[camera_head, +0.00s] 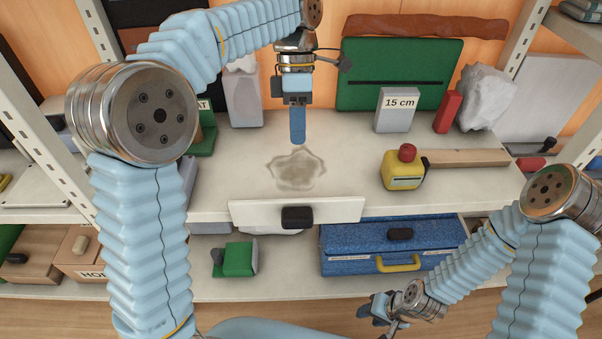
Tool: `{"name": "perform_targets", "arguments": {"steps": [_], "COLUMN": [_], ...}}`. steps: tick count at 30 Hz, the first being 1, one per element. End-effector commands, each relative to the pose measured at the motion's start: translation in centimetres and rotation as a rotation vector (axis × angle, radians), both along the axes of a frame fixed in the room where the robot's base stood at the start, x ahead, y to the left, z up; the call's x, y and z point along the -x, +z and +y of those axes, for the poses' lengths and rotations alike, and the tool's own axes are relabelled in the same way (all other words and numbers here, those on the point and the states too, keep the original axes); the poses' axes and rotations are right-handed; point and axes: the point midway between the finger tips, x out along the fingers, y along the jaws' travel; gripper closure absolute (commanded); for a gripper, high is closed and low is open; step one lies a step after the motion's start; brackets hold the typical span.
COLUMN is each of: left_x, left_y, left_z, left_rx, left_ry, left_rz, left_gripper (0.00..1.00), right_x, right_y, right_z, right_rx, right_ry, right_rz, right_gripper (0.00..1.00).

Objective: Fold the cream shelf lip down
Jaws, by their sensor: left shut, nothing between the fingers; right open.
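The cream shelf lip (335,211) is a pale flat panel along the front edge of the shelf (350,160). A dark knob (297,217) sits at its middle. The panel's broad face shows to me, and I cannot tell its exact angle. My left gripper (298,138) points down above the shelf, behind the lip, shut and empty. It is apart from the lip. My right gripper (378,309) is low at the front, below the shelf and right of the lip, open and empty.
A yellow tape measure (403,172) and a wooden strip (468,158) lie right of the lip. A grey block marked 15 cm (397,112) and a green case (370,65) stand behind. A blue box (350,250) and a green object (238,259) are on the shelf below.

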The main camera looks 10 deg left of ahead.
Motion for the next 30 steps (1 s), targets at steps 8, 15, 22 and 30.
{"name": "perform_targets", "arguments": {"steps": [8,15,22,30], "left_x": [2.2,5.1,6.5,6.6], "left_y": [-5.8,-7.0,-7.0,-7.0], "left_z": [-0.6,-1.4,-1.8,-1.9], "left_rx": [0.000,0.001,0.000,0.000], "left_ry": [0.000,-0.002,0.000,0.000], "left_rz": [0.002,0.000,0.000,0.000], "left_gripper": [1.00,1.00,1.00,1.00], "right_x": [0.0,0.0,0.0,0.0], "right_y": [-1.4,-1.5,-1.6,-1.5], "right_z": [-0.1,-0.1,-0.1,-0.1], "right_rx": [0.001,0.002,0.002,0.002], "right_ry": [-0.003,-0.003,-0.003,-0.003], "right_rz": [-0.001,-0.001,-0.001,-0.001], "right_gripper": [0.57,0.57,0.57,0.57]}}
